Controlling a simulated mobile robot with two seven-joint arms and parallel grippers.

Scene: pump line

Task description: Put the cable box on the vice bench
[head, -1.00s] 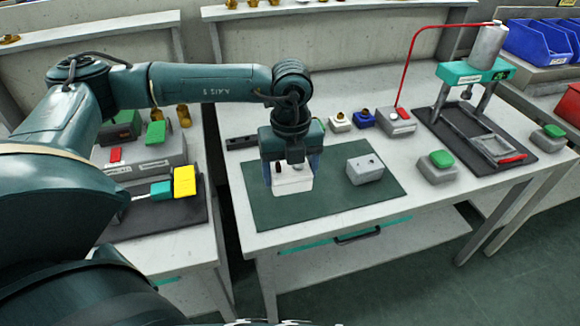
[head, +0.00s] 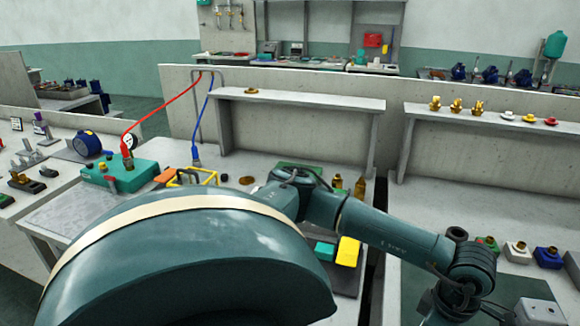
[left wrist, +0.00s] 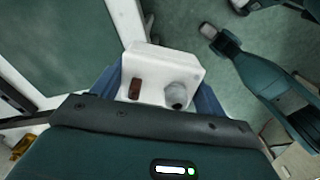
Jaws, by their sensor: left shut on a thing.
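My left gripper (left wrist: 158,86) is shut on a white box, the cable box (left wrist: 162,62), in the left wrist view. The box has a brown rectangular part and a round grey fitting on the face toward the camera. The blue fingers hold it on two sides. My right gripper cannot be made out in either view. I cannot pick out a vice for certain.
A pale bench at the left carries a green unit (head: 120,175) with red and blue hoses. A bench at far left holds a blue round device (head: 87,144) and small metal fixtures. A grey box (head: 540,312) sits on the right bench. Yellow block (head: 348,251) stands between.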

